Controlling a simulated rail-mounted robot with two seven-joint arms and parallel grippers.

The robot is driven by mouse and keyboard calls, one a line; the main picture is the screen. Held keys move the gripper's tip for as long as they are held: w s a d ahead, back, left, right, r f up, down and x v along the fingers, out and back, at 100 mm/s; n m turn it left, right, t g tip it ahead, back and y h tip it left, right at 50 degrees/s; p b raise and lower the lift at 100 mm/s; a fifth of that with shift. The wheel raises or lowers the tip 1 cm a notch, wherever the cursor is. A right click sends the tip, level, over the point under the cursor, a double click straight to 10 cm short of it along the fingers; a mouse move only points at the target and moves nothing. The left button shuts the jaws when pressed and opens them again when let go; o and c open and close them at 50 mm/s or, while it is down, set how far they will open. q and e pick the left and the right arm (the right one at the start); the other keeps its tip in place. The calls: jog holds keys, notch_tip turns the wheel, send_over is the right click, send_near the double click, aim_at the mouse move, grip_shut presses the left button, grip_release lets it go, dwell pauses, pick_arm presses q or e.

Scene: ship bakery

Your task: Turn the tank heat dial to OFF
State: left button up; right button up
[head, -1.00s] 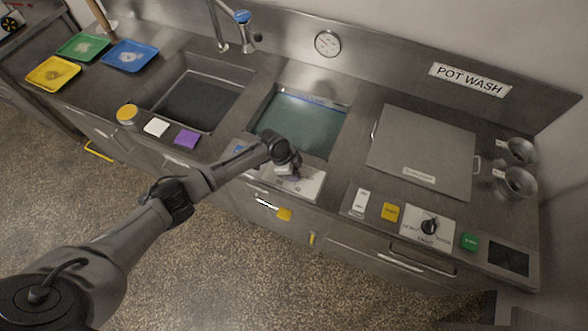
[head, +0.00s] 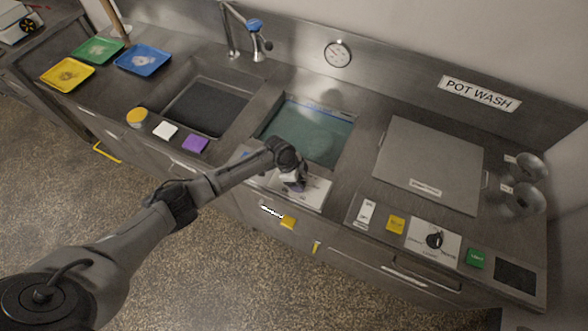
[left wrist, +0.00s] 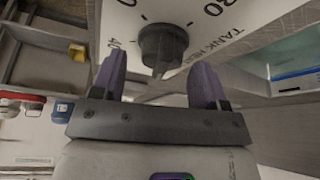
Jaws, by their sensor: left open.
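The tank heat dial is a dark round knob (left wrist: 163,46) on a pale panel with printed numbers, seen close in the left wrist view. Its panel (head: 314,192) shows in the head view in front of the water tank. My left gripper (left wrist: 160,82) is open, its two purple-tipped fingers on either side of the knob's lower part with gaps visible. In the head view the left gripper (head: 296,182) is over the panel and hides the knob. Which mark the knob points to cannot be told. My right gripper is not in view.
The tank of greenish water (head: 310,132) lies behind the panel, with an empty sink (head: 207,108) to its left. A second panel with a black knob (head: 435,240) is to the right. A yellow tag (head: 288,222) hangs on the front below.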

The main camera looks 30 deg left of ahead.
pick_arm(q)
jog(key=v, duration=1.3)
jog(key=shift+r, duration=0.1)
notch_tip(320, 180, up, 10)
jog(key=w+n+t+y, duration=0.2)
jog(key=n+t+y, duration=0.3)
jog(key=n, duration=0.1)
jog(key=s+d+r+n+t, duration=0.1)
jog(key=s+d+r+t, duration=0.2)
jog(key=s+d+r, duration=0.15)
jog(key=s+d+f+n+g, duration=0.1)
jog(key=s+f+g, duration=0.1)
jog(key=s+f, duration=0.6)
jog(key=s+d+f+n+g+h, duration=0.15)
jog(key=s+f, duration=0.25)
jog(key=s, duration=0.8)
jog(key=s+d+f+n+g+y, duration=0.1)
jog(key=s+d+f+n+g, duration=0.15)
jog(key=s+f, duration=0.55)
jog(key=w+p+v, duration=0.1)
jog(key=p+v, duration=0.6)
jog(key=v, duration=0.1)
jog(key=w+r+p+v, duration=0.1)
jog(key=w+p+v, duration=0.1)
jog(key=p+v, duration=0.5)
jog(key=shift+a+r+m, duration=0.4)
jog(key=shift+a+r, duration=0.2)
jog(key=shift+r, duration=0.1)
